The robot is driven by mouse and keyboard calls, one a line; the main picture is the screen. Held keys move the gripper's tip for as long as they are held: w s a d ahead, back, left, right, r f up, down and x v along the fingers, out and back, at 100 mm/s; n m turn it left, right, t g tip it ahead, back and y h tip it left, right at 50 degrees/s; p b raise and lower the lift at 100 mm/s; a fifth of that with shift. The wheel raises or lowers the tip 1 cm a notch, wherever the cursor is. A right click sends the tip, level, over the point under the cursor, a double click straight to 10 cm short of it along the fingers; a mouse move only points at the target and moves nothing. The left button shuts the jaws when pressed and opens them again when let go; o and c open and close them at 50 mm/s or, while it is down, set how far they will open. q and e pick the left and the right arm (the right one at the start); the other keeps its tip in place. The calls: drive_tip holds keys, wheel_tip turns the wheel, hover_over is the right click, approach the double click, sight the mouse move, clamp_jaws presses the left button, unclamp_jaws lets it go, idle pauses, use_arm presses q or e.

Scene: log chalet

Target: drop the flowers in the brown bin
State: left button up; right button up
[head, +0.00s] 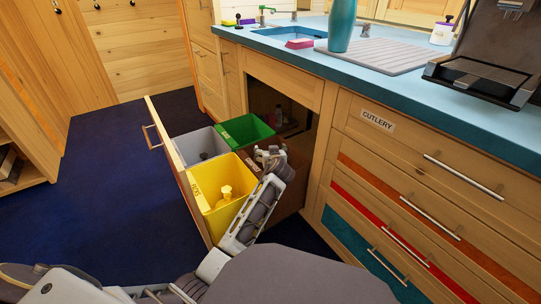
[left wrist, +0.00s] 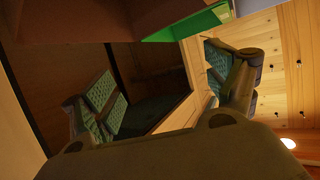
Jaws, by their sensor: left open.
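No flowers can be made out in either view. The brown bin (head: 297,172) is at the back right of the pulled-out bin drawer in the head view, largely hidden behind my left arm and gripper. My left gripper (head: 268,154) is at the brown bin, beside the green and yellow bins. In the left wrist view, the two fingers of my left gripper (left wrist: 165,92) are spread wide with nothing held between them. Dark brown surfaces show behind them; whether flowers lie inside the bin is hidden. My right gripper is not in view.
The drawer also holds a green bin (head: 243,131), a grey bin (head: 200,147) and a yellow bin (head: 213,214) with a yellow bottle-like item (head: 226,193). The teal counter (head: 400,92) stands above at the right. Blue floor (head: 110,185) is clear at the left.

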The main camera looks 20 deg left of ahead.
use_arm(q)
wheel_tip(320, 180, up, 8)
idle(0.5)
drive_tip(key=shift+f, duration=0.15)
idle(1.2)
drive_tip(key=s+a+f+m+g+h, duration=0.1)
drive_tip(key=s+f+g, duration=0.1)
drive_tip(key=s+f, duration=0.65)
drive_tip(key=s+a+f+m+g+h, duration=0.1)
drive_tip(key=s+f+m+g+h, duration=0.1)
drive_tip(key=s+f, duration=0.65)
drive_tip(key=s+d+m+g+h, duration=0.3)
drive_tip(key=s+m+g, duration=0.1)
drive_tip(key=s, duration=2)
drive_tip(key=shift+s+f+g+p, duration=0.25)
drive_tip(key=shift+f+g+p, duration=0.05)
drive_tip(key=shift+f+p, duration=0.1)
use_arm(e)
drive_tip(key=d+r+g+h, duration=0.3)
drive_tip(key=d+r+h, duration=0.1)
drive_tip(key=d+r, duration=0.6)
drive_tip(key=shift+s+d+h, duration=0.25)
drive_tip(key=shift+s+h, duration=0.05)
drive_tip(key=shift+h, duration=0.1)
